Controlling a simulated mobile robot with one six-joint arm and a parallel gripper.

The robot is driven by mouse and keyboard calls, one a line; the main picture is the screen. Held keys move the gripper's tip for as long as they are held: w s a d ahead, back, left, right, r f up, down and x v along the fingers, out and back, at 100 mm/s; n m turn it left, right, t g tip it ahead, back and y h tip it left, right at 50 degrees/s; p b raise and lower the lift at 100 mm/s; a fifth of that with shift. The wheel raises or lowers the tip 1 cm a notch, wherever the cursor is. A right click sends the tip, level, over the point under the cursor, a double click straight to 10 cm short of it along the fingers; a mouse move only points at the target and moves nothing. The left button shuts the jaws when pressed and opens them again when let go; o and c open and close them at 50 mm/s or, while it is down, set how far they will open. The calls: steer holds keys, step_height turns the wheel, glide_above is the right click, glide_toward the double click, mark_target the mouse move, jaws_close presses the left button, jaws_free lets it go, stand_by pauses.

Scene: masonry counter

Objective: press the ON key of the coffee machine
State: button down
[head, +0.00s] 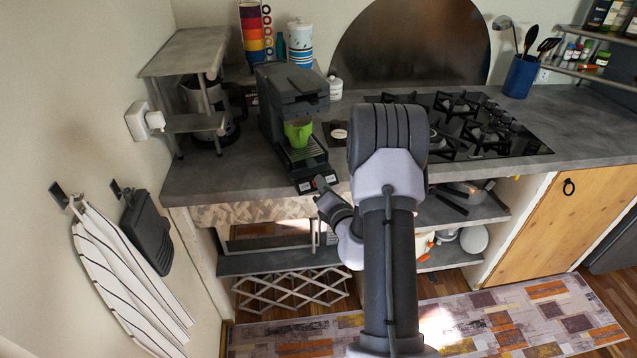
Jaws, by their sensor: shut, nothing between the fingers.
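The coffee machine (285,88) is dark grey and stands upright on the counter, left of the middle. A green cup (298,132) sits under its spout, above the ribbed drip tray. At the front end of its base, small light and red marks show by my fingertips; I cannot tell which is the ON key. My gripper (321,183) is shut and empty at this front end, at the counter's front edge. I cannot tell whether it touches the machine. Part of the base front is hidden behind the gripper.
A gas hob (470,125) lies right of the machine, partly behind my arm. A small shelf stand (190,52) is on the left. A stack of coloured cups (252,30) and a striped jar (300,42) stand behind. The counter (235,165) is clear left of the machine.

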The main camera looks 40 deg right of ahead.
steer(key=shift+w+f, duration=0.1)
stand_by(0.4)
steer(key=shift+s+r+p, duration=0.35)
steer(key=shift+s+r, duration=0.05)
steer(key=shift+r, duration=0.05)
steer(key=s+a+r+p, duration=0.1)
steer(key=s+r+p, duration=0.2)
steer(key=r, duration=0.1)
steer(key=shift+s+r, duration=0.3)
steer(key=shift+s, duration=0.05)
